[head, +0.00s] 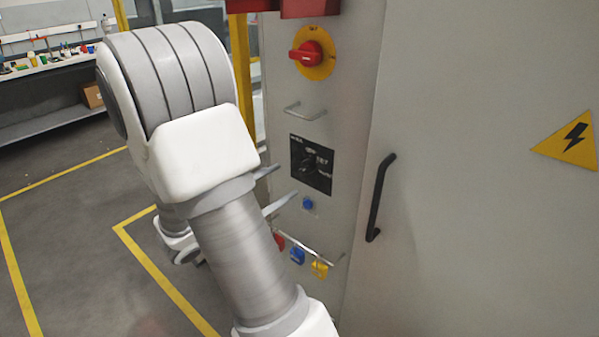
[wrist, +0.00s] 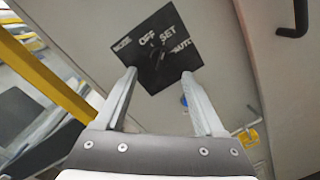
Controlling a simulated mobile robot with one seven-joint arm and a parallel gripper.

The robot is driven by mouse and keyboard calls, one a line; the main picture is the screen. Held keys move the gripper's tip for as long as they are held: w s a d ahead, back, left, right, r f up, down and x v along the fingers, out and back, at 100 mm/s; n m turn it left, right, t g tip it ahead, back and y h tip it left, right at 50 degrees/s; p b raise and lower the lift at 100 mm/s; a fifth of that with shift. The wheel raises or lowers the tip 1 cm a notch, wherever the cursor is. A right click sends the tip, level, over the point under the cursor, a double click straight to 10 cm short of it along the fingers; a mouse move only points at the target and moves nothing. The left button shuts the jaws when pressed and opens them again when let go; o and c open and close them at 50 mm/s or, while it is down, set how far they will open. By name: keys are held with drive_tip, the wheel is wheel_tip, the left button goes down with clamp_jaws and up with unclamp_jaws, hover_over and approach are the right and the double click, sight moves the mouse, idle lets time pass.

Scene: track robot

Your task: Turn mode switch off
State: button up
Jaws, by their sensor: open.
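The mode switch (head: 309,164) is a dark knob on a square black plate on the grey cabinet panel. In the wrist view the mode switch (wrist: 157,57) shows with the white labels MODE, OFF, SET and AUTO around it. Which label it points to is too small to tell. My gripper (head: 285,181) is in front of the panel, just left of the plate in the head view. In the wrist view my gripper (wrist: 158,73) is open and empty, with its fingertips just below the knob, one to each side. I cannot tell whether they touch the plate.
A red rotary switch (head: 308,54) on a yellow disc and a metal handle (head: 305,111) are above the plate. A blue button (head: 308,203) is below it, over a rail with coloured padlocks (head: 320,269). A black door handle (head: 380,197) stands out at right.

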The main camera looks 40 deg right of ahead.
sight(302, 170)
drive_tip(key=d, duration=0.6)
drive_tip(key=shift+d, duration=0.35)
clamp_jaws()
